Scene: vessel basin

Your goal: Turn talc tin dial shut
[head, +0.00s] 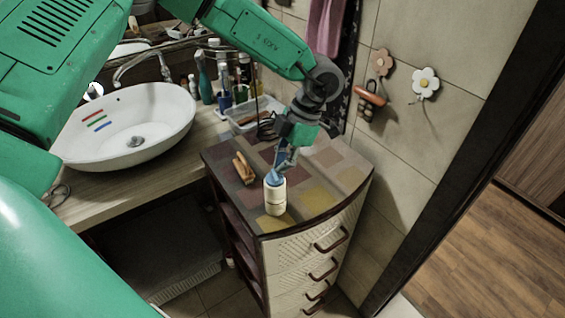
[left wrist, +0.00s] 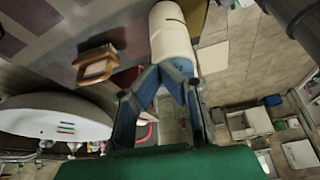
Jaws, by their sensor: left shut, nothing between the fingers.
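The talc tin (head: 275,197) is a small cream-white cylinder standing upright near the front edge of the chequered cabinet top. Its top and dial are hidden behind my gripper in the head view. My left gripper (head: 277,178) comes down from above, its blue fingertips at the top of the tin. In the left wrist view the gripper (left wrist: 172,78) is shut with nothing between its fingers, and the tin (left wrist: 172,38) shows just beyond the fingertips. I cannot tell whether they touch it. My right gripper is not in view.
A wooden brush-like object (head: 243,168) lies on the cabinet top (head: 325,202) left of the tin. A clear tray (head: 250,112) stands behind. A white basin (head: 170,122) sits on the counter at left, with several bottles near it. Flower hooks (head: 425,83) hang on the tiled wall.

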